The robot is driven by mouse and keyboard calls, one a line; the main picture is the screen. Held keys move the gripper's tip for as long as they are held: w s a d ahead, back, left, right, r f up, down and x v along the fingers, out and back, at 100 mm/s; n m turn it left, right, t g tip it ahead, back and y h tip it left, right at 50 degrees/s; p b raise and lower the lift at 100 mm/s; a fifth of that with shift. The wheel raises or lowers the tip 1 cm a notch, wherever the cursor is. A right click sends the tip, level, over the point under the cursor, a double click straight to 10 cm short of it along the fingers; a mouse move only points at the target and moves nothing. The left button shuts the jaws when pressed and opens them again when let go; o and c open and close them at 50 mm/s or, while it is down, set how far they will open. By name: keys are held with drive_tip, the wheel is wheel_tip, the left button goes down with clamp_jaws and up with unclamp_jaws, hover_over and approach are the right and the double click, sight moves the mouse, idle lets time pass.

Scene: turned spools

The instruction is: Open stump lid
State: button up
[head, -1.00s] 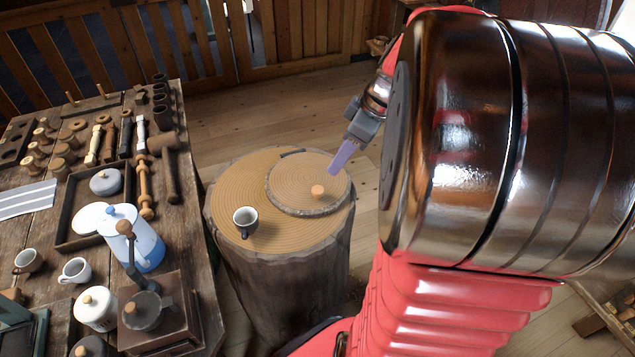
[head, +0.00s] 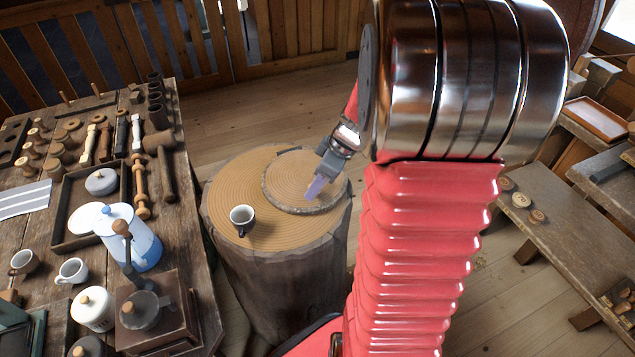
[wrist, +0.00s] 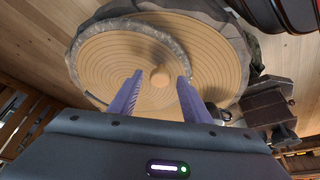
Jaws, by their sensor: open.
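The stump (head: 280,270) stands upright on the floor. Its round bark-edged lid (head: 290,172) lies on the right and back part of the top. In the wrist view the lid (wrist: 120,62) carries a small round wooden knob (wrist: 160,77). My gripper (head: 315,188) is over the lid in the head view, and its fingers hide the knob there. In the wrist view my gripper (wrist: 157,95) is open, with one purple finger on each side of the knob. I cannot tell how high the fingertips are above the lid.
A cup (head: 242,217) stands on the stump top, left of the lid. A table (head: 185,230) with a blue coffee pot (head: 140,240), a grinder (head: 150,312) and turned tools is at left. A bench (head: 560,215) stands at right. Floor behind the stump is clear.

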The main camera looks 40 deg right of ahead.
drive_tip(key=shift+f, duration=0.2)
clamp_jaws()
idle(0.5)
